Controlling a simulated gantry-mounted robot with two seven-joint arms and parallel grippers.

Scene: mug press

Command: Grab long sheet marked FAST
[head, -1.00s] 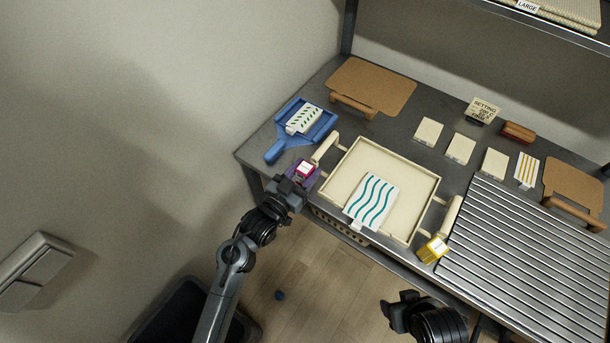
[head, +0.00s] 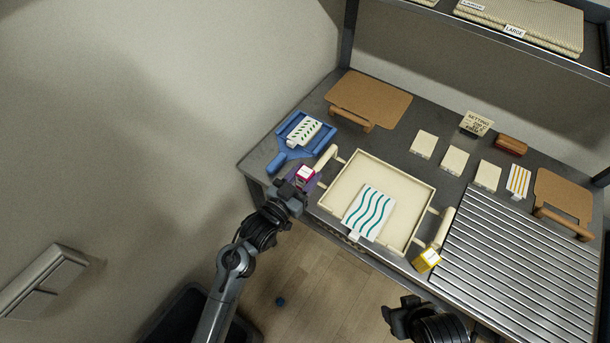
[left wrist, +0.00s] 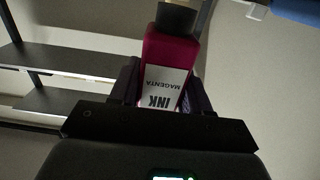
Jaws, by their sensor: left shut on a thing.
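My left gripper (head: 297,187) is shut on a magenta ink bottle (head: 304,175), just left of the cream tray (head: 352,180). In the left wrist view the bottle (left wrist: 168,60) has a black cap and a white label reading "INK MAGENTA", upside down. No marking FAST can be read on any sheet. A white piece with orange stripes (head: 518,181) lies at the right, and a green-dashed one (head: 304,131) on the blue scoop (head: 291,155). My right gripper (head: 394,312) is low in front of the table; its jaws are unclear.
Woven sheets labelled LARGE (head: 530,22) lie on the upper shelf. A ribbed grey surface (head: 520,258) fills the right.

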